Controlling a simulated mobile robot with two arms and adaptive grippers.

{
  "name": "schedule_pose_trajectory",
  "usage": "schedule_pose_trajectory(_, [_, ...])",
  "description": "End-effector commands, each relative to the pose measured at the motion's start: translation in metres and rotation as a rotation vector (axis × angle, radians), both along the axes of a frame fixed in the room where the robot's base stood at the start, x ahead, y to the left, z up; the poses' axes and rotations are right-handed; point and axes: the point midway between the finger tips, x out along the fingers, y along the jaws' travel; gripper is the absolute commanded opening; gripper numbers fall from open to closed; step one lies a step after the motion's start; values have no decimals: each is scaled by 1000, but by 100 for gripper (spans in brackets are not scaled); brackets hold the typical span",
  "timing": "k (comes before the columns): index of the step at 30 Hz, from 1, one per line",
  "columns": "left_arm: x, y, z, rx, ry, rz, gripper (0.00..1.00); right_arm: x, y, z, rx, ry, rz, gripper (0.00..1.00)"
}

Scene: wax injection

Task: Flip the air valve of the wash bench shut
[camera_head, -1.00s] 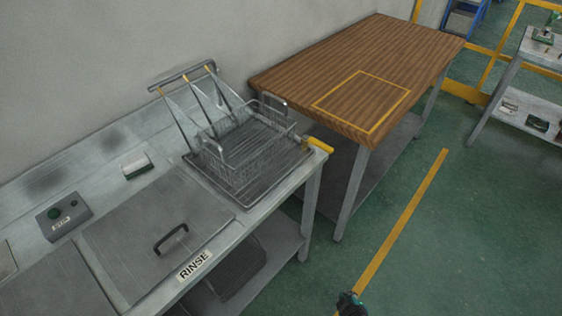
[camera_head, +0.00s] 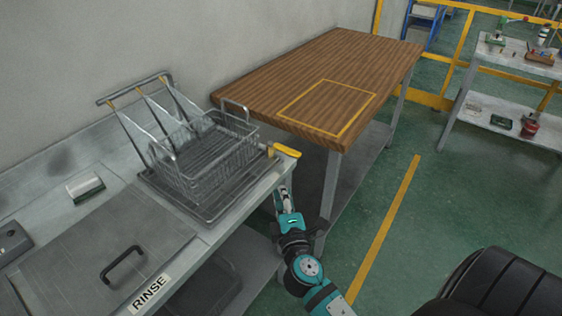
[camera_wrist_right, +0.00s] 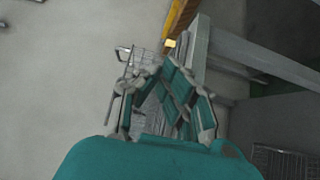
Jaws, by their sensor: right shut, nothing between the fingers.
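The air valve (camera_head: 286,151) has a yellow lever that juts out to the right at the far right corner of the wash bench (camera_head: 222,231). A small yellow piece (camera_wrist_right: 170,43), likely part of the valve, shows beyond the fingers in the right wrist view. My right gripper (camera_head: 284,192) is shut and empty. In the head view it appears just below the lever, beside the bench's end, with a visible gap between them. Its teal and grey fingers (camera_wrist_right: 166,98) fill the middle of the wrist view. My left gripper is not in view.
A wire basket (camera_head: 208,160) stands on the bench's drain area beside the valve. A wooden table (camera_head: 255,93) stands close behind the bench's end, with a narrow gap between. The green floor (camera_head: 430,220) to the right is open. A shelf rack (camera_head: 480,110) stands farther off.

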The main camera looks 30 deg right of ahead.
Motion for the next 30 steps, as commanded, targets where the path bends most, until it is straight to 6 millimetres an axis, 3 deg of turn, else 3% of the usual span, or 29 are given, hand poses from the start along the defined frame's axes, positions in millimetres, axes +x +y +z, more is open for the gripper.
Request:
schedule_pose_trajectory(7, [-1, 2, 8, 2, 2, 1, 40, 20, -8, 3, -1, -2, 1, 0])
schedule_pose_trajectory(19, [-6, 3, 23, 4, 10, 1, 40, 97, -40, 2, 0, 0, 1, 0])
schedule_pose_trajectory(24, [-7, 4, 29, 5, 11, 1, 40, 103, -64, 1, -1, 2, 1, 0])
schedule_pose_trajectory(30, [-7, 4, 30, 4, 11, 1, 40, 108, -75, 0, 1, 1, 1, 0])
